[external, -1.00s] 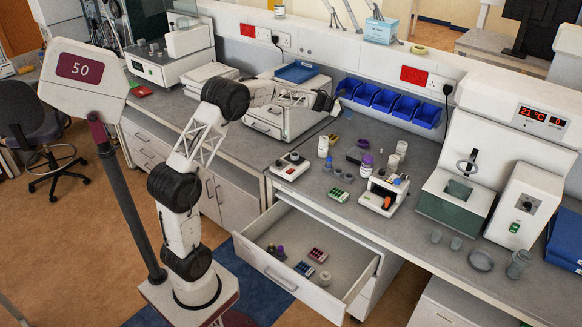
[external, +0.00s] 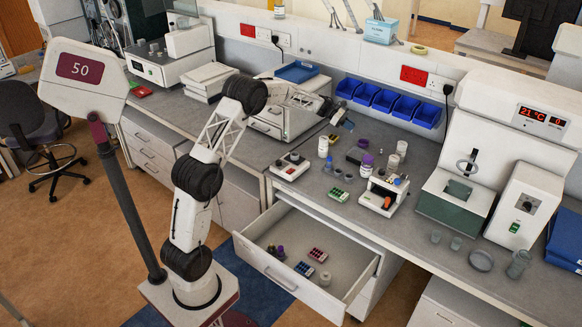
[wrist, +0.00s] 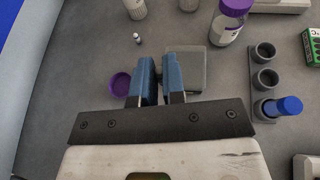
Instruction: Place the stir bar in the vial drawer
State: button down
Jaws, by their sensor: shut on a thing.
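My gripper (external: 347,124) hangs above the bench, beyond the open drawer. In the wrist view its blue fingers (wrist: 159,76) are close together, shut on a small dark thing (wrist: 159,74). The fingers mostly hide it, and I cannot tell whether it is the stir bar. A small white piece (wrist: 137,38) lies on the bench beyond the fingers; it may be a stir bar. The drawer (external: 341,289) is pulled out below the bench edge. It holds a rack of red caps (external: 318,254), a blue-capped rack (external: 304,269), purple-topped vials (external: 280,253) and a white pot (external: 325,279).
A purple cap (wrist: 120,83) and a grey square block (wrist: 187,66) lie under my fingers. A purple-capped bottle (wrist: 229,22) and a grey holder (wrist: 265,79) stand to the right. Blue bins (external: 385,101) line the back wall. The drawer's centre has free room.

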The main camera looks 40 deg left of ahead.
jog(key=shift+s+a+f+m+g, duration=0.15)
jog(key=shift+f+m+g, duration=0.25)
jog(key=shift+f, duration=0.15)
jog(key=shift+s+a+f+m+g, duration=0.15)
jog(key=shift+f+m+g, duration=0.25)
jog(key=shift+f, duration=0.2)
jog(key=shift+s+a+f+m+g, duration=0.15)
jog(key=shift+f+m+g, duration=0.2)
jog(key=shift+f, duration=0.2)
send_over(341, 154)
jog(key=shift+s+f, duration=0.1)
jog(key=shift+f, duration=3.05)
jog(key=shift+f, duration=0.1)
jog(key=shift+f, duration=1.75)
jog(key=shift+f, duration=0.15)
jog(key=c, duration=1.2)
grip_release()
